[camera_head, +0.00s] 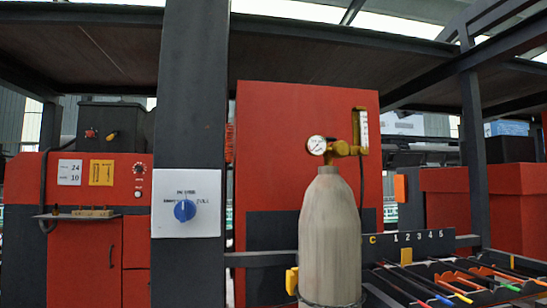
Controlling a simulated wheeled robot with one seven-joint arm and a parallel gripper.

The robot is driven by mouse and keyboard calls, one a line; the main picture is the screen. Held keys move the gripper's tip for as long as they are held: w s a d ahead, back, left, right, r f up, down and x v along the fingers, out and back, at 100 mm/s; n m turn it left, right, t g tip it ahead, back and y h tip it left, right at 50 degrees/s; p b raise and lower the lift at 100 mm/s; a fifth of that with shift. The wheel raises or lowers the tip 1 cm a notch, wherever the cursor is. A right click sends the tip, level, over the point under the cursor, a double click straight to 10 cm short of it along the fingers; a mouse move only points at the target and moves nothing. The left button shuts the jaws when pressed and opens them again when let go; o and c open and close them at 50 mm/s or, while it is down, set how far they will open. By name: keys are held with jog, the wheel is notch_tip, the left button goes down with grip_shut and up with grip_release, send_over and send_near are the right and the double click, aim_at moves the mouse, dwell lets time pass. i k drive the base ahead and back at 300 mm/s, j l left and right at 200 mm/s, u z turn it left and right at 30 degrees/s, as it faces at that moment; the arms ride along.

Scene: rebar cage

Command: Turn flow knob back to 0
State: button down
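A gas cylinder (330,235) stands upright in front of a red cabinet. Its brass regulator (342,149) carries a round dial gauge (317,145) and an upright flow tube (361,131) with a scale. I cannot make out a separate flow knob there or read the flow. A blue round knob (185,210) sits on a white plate (208,184) on a dark post, with small labels above and to its sides that are too blurred to read surely. Which knob is the flow knob is not clear from this view. My gripper does not show.
The dark post (190,90) stands left of the red cabinet (285,125). A red control cabinet (88,250) with displays, small knobs and a shelf is at left. A rack with numbered slots (420,236) and several coloured rods is at lower right. A dark roof spans above.

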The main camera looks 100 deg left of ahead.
aim_at(361, 150)
jog(key=u, duration=1.9)
